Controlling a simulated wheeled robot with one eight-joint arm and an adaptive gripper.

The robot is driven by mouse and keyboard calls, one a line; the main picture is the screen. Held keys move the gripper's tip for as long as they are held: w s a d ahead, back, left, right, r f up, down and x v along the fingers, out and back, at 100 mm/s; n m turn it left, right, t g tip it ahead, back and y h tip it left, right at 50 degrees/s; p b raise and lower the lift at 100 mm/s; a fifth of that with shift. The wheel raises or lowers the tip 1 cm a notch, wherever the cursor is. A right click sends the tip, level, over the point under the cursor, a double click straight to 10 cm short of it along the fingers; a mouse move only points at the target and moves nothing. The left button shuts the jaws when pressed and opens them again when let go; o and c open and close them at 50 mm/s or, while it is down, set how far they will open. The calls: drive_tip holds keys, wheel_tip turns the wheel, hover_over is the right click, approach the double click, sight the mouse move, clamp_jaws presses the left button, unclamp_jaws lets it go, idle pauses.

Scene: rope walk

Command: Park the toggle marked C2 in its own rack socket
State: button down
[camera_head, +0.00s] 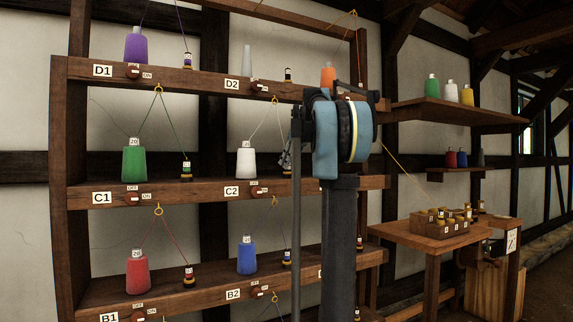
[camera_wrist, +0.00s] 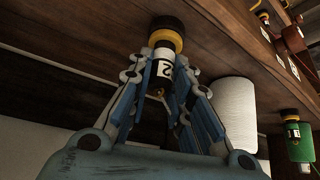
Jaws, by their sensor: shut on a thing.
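The toggle (camera_wrist: 162,66), with a black-and-yellow end and a white label on which a 2 reads, is between the fingers of my gripper (camera_wrist: 166,88) in the wrist view. My gripper is shut on it. Its dark end is close to the brown shelf wood (camera_wrist: 100,28); whether it touches is unclear. In the head view the row marked C2 (camera_head: 232,191) has a white spool (camera_head: 246,158). The C2 socket is hidden.
The white spool (camera_wrist: 236,108) is close beside my fingers in the wrist view. The C1 toggle (camera_head: 186,169) stands by a green spool (camera_head: 134,164). Cords hang between shelves. A side table (camera_head: 433,236) is at right.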

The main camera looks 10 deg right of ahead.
drive_tip(key=c, duration=1.8)
unclamp_jaws()
drive_tip(key=shift+o, duration=0.2)
drive_tip(key=v, duration=1.1)
